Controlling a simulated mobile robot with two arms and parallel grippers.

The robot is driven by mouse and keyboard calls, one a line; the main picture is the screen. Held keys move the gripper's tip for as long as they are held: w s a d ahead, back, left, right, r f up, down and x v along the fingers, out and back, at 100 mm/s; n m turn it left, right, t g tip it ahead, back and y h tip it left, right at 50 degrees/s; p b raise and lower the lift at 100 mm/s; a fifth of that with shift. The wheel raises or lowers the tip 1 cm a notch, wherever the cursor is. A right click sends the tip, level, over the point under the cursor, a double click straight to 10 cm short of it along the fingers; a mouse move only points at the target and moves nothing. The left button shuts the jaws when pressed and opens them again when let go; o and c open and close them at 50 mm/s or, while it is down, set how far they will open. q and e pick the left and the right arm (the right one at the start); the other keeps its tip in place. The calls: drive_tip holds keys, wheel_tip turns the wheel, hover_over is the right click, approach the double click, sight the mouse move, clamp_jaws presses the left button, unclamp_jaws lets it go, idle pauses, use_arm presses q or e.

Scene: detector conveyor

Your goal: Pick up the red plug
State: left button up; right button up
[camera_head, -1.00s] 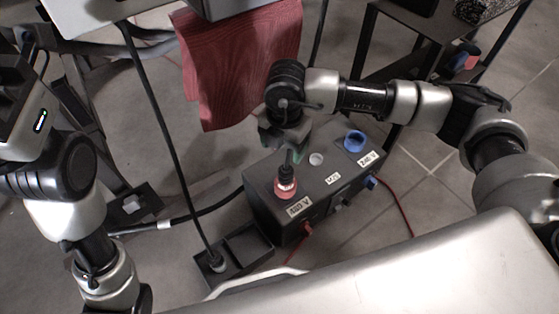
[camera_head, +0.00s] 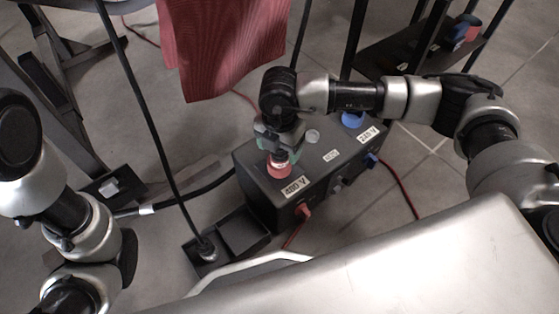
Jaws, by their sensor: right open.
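My right gripper (camera_head: 279,147) is open and points down right over the plug. Its fingers hide the plug's dark upper part, and only the red lower part shows. I cannot tell whether the fingers touch it. My left arm (camera_head: 75,215) shows at the left, but its gripper does not show.
A red cloth (camera_head: 225,45) hangs behind.

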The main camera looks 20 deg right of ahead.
drive_tip(key=c, duration=1.1)
drive_tip(key=shift+r, duration=0.15)
